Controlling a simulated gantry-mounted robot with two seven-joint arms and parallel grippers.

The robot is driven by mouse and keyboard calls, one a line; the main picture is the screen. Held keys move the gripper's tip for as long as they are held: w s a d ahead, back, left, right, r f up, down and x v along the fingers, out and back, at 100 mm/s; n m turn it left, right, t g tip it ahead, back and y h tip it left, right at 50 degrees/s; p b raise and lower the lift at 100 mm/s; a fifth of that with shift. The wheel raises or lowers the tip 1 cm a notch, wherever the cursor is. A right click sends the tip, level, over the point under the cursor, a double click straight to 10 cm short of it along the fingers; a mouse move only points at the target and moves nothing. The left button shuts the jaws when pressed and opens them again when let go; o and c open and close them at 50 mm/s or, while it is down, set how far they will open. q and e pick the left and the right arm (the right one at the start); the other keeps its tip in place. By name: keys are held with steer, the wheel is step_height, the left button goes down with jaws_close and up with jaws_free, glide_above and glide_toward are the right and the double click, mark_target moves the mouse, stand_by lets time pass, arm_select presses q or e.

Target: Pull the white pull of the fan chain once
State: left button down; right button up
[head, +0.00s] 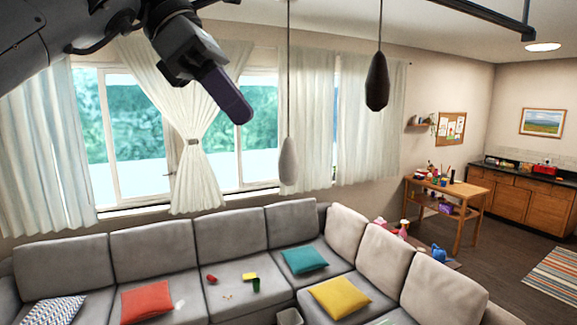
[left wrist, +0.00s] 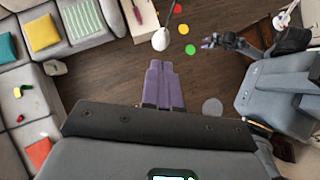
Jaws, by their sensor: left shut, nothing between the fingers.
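The white pull (head: 288,162) hangs upright on a thin cord in front of the window, in the middle of the head view. In the left wrist view the white pull (left wrist: 160,40) is just beyond my fingertips, with a gap between. My left gripper (head: 238,112) is shut and empty, to the left of and above the pull in the head picture. Its purple fingers (left wrist: 164,66) lie side by side in the left wrist view. My right gripper (left wrist: 207,42) shows small at the right of that view; its opening is unclear.
A dark pull (head: 377,82) hangs on another cord to the right of the white one. A grey corner sofa (head: 235,240) with cushions stands below. White curtains (head: 190,145) hang behind. The air around the white pull looks clear.

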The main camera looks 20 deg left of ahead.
mark_target(288, 167)
arm_select(q)
steer(key=x, duration=0.6)
steer(key=shift+d+f, duration=0.2)
steer(key=shift+f, duration=0.05)
stand_by(0.4)
steer(key=shift+f, duration=0.1)
steer(key=shift+f+b, duration=0.5)
steer(key=shift+f, duration=0.05)
steer(key=a, duration=0.2)
steer(key=a+r+p, duration=0.1)
steer(key=shift+s, duration=0.4)
